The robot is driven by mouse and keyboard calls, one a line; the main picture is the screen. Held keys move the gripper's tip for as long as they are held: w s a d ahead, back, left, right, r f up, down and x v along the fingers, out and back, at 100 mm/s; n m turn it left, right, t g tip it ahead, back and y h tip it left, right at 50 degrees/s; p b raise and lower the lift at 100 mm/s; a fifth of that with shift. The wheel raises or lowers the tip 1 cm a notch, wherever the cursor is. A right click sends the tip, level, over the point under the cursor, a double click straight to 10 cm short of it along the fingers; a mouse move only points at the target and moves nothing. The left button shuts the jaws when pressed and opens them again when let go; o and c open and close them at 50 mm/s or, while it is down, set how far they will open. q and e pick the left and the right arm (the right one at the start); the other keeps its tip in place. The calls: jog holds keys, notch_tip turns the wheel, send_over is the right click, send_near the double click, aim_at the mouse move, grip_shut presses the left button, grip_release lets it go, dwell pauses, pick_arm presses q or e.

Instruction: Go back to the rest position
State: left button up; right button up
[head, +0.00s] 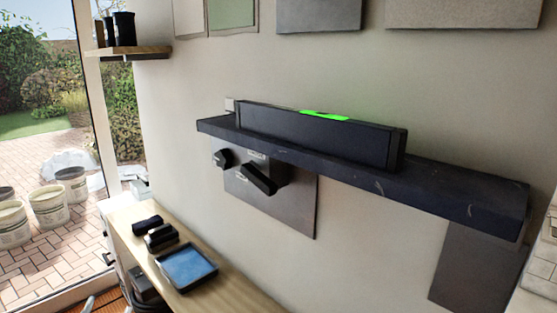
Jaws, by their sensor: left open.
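A long dark spirit level (320,132) lies along the dark wall ledge (440,195), with a bright green strip on its top. A small pale block (229,104) is by the level's left end. A small grey piece (88,304) at the bottom left edge may be part of my left gripper. Its fingers are not clear, and it is well apart from the level and the ledge. It holds nothing that I can make out. My right gripper is not in view.
Below the ledge a black device (265,170) sits against a grey tile (297,205). A wooden bench (225,290) at the lower left carries black tools (160,237) and a blue-lined tray (186,268). Buckets (48,206) stand outside the glass. A small shelf (135,50) is at upper left.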

pick_arm(q)
jog(key=s+d+f+n+g+h, duration=0.15)
jog(key=s+f+g, duration=0.3)
jog(key=f, duration=0.45)
jog(key=s+d+f+n+g, duration=0.1)
jog(key=s+d+f+g, duration=0.2)
jog(key=s+f, duration=0.5)
jog(key=s+d+f+g+h, duration=0.4)
jog(key=s+d+f+g, duration=0.35)
jog(key=s+f, duration=0.6)
notch_tip(320, 180, down, 28)
jog(key=s, duration=0.3)
jog(key=s+a+f+g+b, duration=0.1)
jog(key=s+a+f+g, duration=0.1)
jog(key=s+f, duration=1.5)
jog(key=shift+a+f+m+y, duration=0.15)
jog(key=shift+f+m+y, duration=0.2)
jog(key=shift+m, duration=0.1)
